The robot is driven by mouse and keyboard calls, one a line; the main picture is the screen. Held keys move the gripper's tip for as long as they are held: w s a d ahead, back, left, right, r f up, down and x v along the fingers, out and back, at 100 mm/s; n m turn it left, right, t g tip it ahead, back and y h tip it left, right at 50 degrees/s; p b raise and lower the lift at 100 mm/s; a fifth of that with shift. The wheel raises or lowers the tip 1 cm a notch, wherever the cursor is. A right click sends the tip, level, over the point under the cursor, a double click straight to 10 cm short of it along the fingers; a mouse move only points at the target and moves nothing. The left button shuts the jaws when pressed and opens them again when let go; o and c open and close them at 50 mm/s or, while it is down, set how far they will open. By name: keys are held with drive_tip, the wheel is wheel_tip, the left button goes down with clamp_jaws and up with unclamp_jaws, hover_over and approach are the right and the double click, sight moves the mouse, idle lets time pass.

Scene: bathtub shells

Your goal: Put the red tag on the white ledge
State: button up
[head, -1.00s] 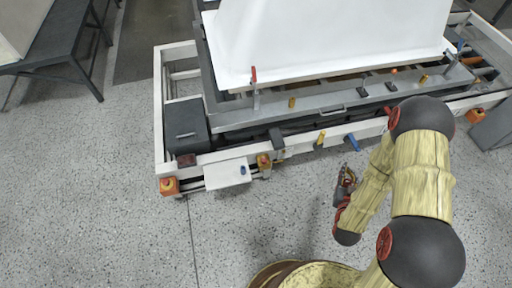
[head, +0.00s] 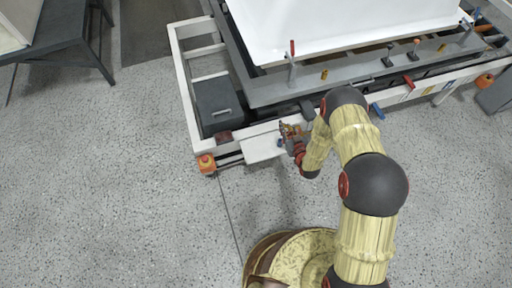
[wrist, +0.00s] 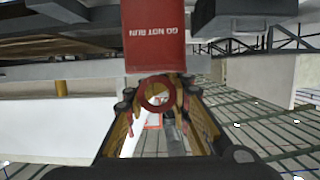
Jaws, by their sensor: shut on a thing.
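My gripper (wrist: 157,95) is shut on the red tag (wrist: 155,40), around its ring end. The tag is a flat red plate with upside-down "DO NOT RUN" lettering, rising above the fingers in the wrist view. In the head view my gripper (head: 290,131) is over or just beside the right part of the white ledge (head: 258,150). The ledge is a small flat white plate at the front of the white frame. My gripper and arm hide its right part. The tag is too small to make out in the head view.
The white frame carries a grey box (head: 217,103), a large white tub shell (head: 345,22) and several clamps. An orange-capped corner block (head: 206,164) is left of the ledge. A dark table (head: 62,45) stands at the far left. The floor in front is clear.

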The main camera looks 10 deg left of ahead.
drive_tip(key=s+a+f+b, duration=0.1)
drive_tip(key=a+f+b, duration=0.1)
drive_tip(key=a+f, duration=0.2)
drive_tip(key=s+a+f+b, duration=0.1)
drive_tip(key=a+f+b, duration=0.1)
drive_tip(key=a+f, duration=0.3)
drive_tip(key=s+a+f+b, duration=0.1)
drive_tip(key=a+f+b, duration=0.2)
drive_tip(key=a+f, duration=0.1)
drive_tip(key=shift+s+a+f, duration=0.2)
drive_tip(key=shift+a, duration=0.1)
drive_tip(key=shift+r, duration=0.15)
drive_tip(key=o, duration=1.1)
drive_tip(key=shift+c, duration=0.2)
